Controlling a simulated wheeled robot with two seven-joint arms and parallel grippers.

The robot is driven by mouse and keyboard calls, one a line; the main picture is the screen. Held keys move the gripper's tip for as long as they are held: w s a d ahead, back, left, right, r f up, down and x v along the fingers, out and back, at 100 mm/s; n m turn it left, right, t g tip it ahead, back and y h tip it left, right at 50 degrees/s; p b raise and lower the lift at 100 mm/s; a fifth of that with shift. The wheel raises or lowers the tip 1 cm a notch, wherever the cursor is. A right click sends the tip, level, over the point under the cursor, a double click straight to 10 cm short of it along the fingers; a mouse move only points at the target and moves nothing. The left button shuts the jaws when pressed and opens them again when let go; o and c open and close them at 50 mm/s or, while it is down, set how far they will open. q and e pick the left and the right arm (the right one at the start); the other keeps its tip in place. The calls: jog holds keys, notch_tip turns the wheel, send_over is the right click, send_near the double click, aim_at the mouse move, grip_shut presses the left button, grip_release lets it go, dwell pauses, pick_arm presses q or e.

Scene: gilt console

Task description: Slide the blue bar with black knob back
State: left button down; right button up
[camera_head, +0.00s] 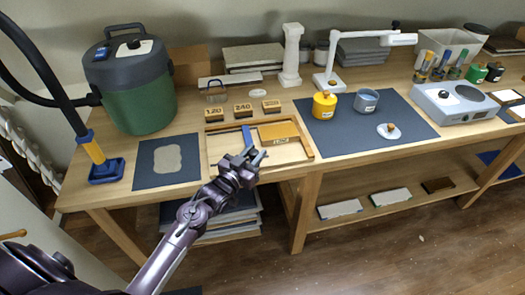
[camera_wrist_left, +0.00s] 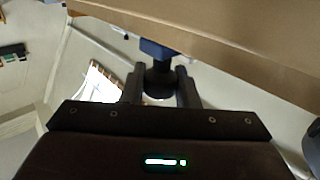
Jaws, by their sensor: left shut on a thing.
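The blue bar (camera_head: 247,134) stands out inside a shallow wooden frame (camera_head: 208,150) at the front of the bench. Its black knob (camera_wrist_left: 160,78) shows in the left wrist view, just below the blue end of the bar (camera_wrist_left: 154,48). My left gripper (camera_head: 248,158) is at the front end of the bar and hides the knob in the head view. In the left wrist view its two fingers (camera_wrist_left: 161,88) stand on either side of the knob, shut on it. My right gripper is not in view.
A wooden block (camera_head: 279,132) lies in the frame, right of the bar. Number blocks (camera_head: 243,110) stand behind the frame. A dark mat (camera_head: 350,135) with a yellow pot (camera_head: 324,105) lies to the right, and a smaller mat (camera_head: 148,178) to the left.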

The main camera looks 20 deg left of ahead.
pick_arm(q)
jog(key=s+a, duration=0.2)
jog(key=a, duration=0.1)
jog(key=s+a+p, duration=0.1)
jog(key=s+a, duration=0.1)
jog(key=a, duration=0.1)
jog(key=s+a+p, duration=0.1)
jog(key=s+a, duration=0.1)
jog(key=a, duration=0.1)
jog(key=shift+s+a, duration=0.15)
jog(key=shift+a, duration=0.05)
jog(key=shift+s+a, duration=0.1)
jog(key=shift+a, duration=0.15)
jog(key=c, duration=1.5)
grip_release()
jog(key=shift+c, duration=0.2)
jog(key=o, duration=0.4)
jog(key=shift+s+a, duration=0.1)
jog(key=shift+s, duration=0.05)
jog(key=shift+s+f, duration=0.1)
jog(key=shift+s, duration=0.1)
jog(key=s, duration=0.2)
jog(key=s+a, duration=0.1)
jog(key=s, duration=0.2)
jog(key=s+b, duration=0.1)
jog(key=s, duration=0.1)
jog(key=shift+s+a, duration=0.15)
jog(key=shift+a, duration=0.1)
